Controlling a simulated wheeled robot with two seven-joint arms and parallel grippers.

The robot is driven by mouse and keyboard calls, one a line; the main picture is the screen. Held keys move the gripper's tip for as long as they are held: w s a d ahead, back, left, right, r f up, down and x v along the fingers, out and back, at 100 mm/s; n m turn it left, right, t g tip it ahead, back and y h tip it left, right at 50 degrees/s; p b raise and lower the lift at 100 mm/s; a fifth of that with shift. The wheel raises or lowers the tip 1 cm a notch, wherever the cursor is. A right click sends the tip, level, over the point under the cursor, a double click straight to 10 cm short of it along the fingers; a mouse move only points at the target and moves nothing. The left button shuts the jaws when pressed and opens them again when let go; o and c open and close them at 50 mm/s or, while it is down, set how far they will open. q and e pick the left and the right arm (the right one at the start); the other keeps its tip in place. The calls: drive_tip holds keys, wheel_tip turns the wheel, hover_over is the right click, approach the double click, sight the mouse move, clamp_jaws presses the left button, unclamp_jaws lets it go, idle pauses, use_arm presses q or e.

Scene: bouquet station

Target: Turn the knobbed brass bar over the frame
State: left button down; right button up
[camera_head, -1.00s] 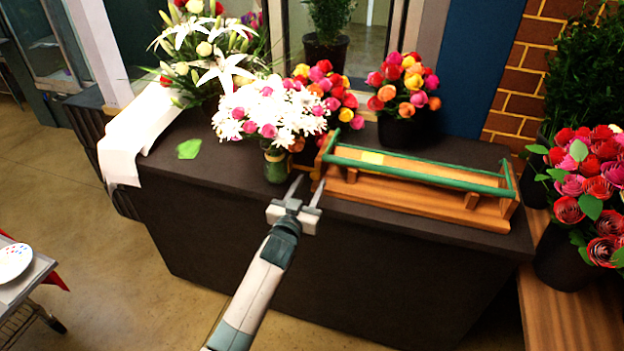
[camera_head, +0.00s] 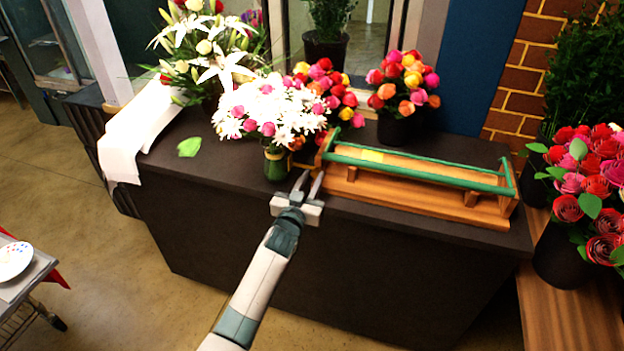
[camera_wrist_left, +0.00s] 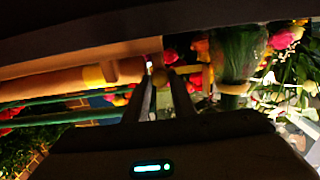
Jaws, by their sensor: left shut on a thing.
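The wooden frame (camera_head: 400,193) with green rails stands on the dark counter, right of centre in the head view. In the left wrist view its wooden side (camera_wrist_left: 50,88) runs in from the left. My left gripper (camera_head: 311,183) is at the frame's left front end, at the counter's front edge. In the left wrist view its fingers (camera_wrist_left: 162,88) are close together around a small brass-coloured knob (camera_wrist_left: 158,76), which I take as the knobbed bar's end. The rest of the brass bar cannot be made out clearly. My right gripper is not in view.
A green vase (camera_head: 276,165) with white and pink flowers stands just left of the gripper. A dark pot (camera_head: 400,128) of roses stands behind the frame. A white cloth (camera_head: 135,137) and a green leaf (camera_head: 189,147) lie on the left of the counter (camera_head: 215,165).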

use_arm(q)
drive_tip(key=shift+m, duration=0.4)
drive_tip(key=m, duration=0.3)
drive_tip(key=shift+f+m+b, duration=0.1)
drive_tip(key=shift+m+b, duration=0.2)
drive_tip(key=m, duration=0.4)
drive_tip(key=shift+m, duration=0.3)
drive_tip(key=m, duration=0.4)
drive_tip(key=shift+d+b, duration=0.1)
drive_tip(key=shift+b, duration=0.3)
drive_tip(key=m, duration=0.4)
drive_tip(key=shift+f+m, duration=0.1)
drive_tip(key=shift+m, duration=0.3)
drive_tip(key=c, duration=1.5)
unclamp_jaws()
drive_tip(key=shift+s, duration=0.1)
